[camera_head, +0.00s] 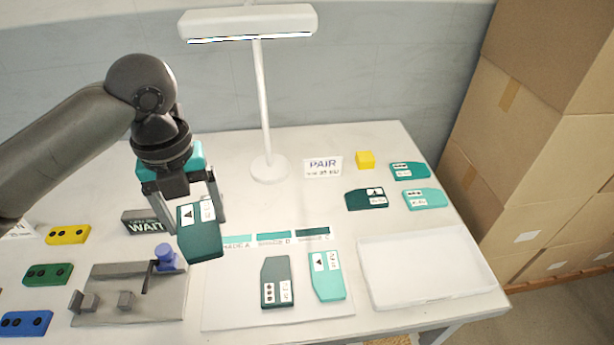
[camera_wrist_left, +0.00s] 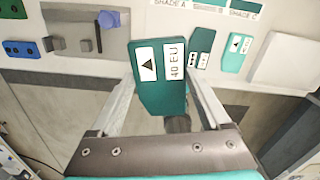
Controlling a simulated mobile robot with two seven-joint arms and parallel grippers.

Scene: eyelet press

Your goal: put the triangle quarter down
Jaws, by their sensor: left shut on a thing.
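The triangle quarter (camera_head: 199,238) is a dark teal piece with a white label that bears a black triangle. In the left wrist view the triangle quarter (camera_wrist_left: 161,93) also shows "40 EU" on its label. My left gripper (camera_head: 187,205) is shut on it and holds it up above the table, between the grey press fixture and the white mat. The two fingers of my left gripper (camera_wrist_left: 160,100) flank the piece in the left wrist view. My right gripper is in neither view.
On the white mat (camera_head: 225,310) lie a dark green quarter (camera_head: 277,283) with dots and a light teal quarter (camera_head: 327,276) with a triangle. A grey fixture (camera_head: 130,305) with a blue knob stands left. An empty white tray (camera_head: 425,268) is at right. More quarters (camera_head: 367,199) lie behind it.

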